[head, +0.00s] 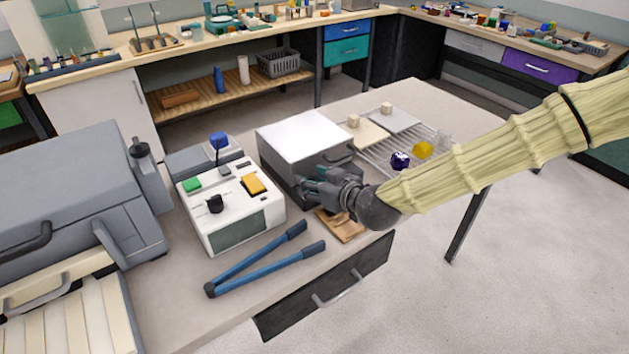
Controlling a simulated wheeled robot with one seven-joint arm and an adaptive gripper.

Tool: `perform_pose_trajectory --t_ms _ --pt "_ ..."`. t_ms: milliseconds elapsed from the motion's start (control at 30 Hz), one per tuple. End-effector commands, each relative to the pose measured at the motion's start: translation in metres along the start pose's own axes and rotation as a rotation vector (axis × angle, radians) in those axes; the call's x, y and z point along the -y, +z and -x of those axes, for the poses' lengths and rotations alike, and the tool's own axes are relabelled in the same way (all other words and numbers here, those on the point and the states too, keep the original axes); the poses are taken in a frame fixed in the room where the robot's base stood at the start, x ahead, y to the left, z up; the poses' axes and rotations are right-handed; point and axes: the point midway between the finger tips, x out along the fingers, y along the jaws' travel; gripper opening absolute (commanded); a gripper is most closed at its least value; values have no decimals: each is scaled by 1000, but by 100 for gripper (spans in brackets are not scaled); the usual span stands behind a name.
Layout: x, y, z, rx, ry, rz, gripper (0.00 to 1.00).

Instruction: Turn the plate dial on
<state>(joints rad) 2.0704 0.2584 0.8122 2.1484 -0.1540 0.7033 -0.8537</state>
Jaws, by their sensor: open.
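A box with a white flat top (306,137) and dark grey sides, perhaps the plate, stands on the grey table. My gripper (308,186) is in front of this box, its fingers pointing left and open, with nothing seen between them. It covers part of the box's front, and I see no dial there. I cannot tell whether the fingers touch the box. To the left, a white control box (236,185) carries a black knob (215,203), a green button (192,185) and a yellow button (252,184). I cannot tell which part is the plate dial.
Blue-handled long tool (262,262) lies near the table's front edge. A wooden block (341,224) lies below my gripper. A wire rack (384,151) with pale plates is behind my arm, near a yellow object (422,149) and a dark purple one (400,160). A grey machine (70,190) fills the left.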

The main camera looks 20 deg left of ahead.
Motion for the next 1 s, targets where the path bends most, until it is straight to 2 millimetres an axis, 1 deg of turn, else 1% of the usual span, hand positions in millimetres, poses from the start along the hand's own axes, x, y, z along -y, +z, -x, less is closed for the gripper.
perform_pose_trajectory --t_ms 100,133,267,300,367,733,1000 --pt "0 0 0 0 0 0 48" --pt "0 0 0 0 0 0 45" --pt "0 0 0 0 0 0 21" --pt "0 0 0 0 0 0 14" --pt "0 0 0 0 0 0 3" --pt "2 0 0 2 25 -10 3" --pt "6 -1 0 2 129 -49 3"
